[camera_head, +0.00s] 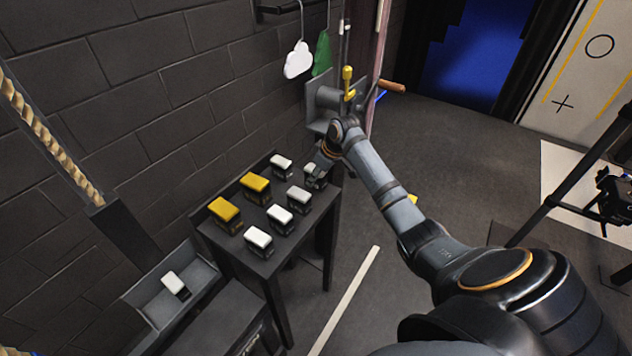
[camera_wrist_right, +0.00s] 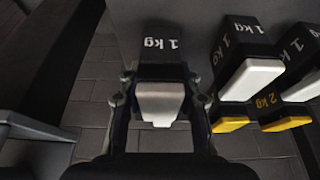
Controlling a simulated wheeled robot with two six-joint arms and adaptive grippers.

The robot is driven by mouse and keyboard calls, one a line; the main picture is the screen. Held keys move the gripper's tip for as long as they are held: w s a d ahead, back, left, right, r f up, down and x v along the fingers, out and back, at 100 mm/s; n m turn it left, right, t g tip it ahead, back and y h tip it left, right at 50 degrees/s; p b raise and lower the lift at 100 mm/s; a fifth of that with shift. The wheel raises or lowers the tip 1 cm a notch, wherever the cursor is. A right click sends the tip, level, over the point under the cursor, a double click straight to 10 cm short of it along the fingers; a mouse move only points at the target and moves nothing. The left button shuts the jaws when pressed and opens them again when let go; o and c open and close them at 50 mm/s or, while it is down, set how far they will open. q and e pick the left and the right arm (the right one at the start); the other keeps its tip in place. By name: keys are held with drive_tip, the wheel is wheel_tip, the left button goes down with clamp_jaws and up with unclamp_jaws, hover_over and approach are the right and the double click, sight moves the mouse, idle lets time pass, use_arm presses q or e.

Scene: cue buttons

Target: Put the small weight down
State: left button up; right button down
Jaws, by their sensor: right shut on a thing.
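My right gripper (camera_head: 324,160) is shut on a small black weight with a white face (camera_head: 315,171), at the far right corner of the dark table (camera_head: 318,218). In the right wrist view, this weight (camera_wrist_right: 161,72) reads "1 kg" and sits between the two fingers (camera_wrist_right: 160,88). I cannot tell whether its base touches the table top. My left gripper is not in view.
Other white-faced weights (camera_head: 279,219) and two yellow ones (camera_head: 255,187) stand on the table, close to the held one. One white-faced weight (camera_head: 176,285) lies in a grey tray (camera_head: 207,274) at lower left. A brick wall (camera_head: 130,110) runs behind.

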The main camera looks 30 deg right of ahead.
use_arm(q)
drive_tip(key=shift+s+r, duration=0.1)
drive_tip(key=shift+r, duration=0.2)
use_arm(e)
drive_tip(key=shift+f, duration=1.1)
drive_tip(key=c, duration=0.9)
unclamp_jaws()
drive_tip(key=shift+s+f, duration=0.1)
drive_tip(key=shift+f, duration=0.05)
drive_tip(key=shift+c, duration=0.2)
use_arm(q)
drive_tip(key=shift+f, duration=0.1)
use_arm(e)
drive_tip(key=v, duration=1.2)
drive_tip(key=shift+a, duration=0.1)
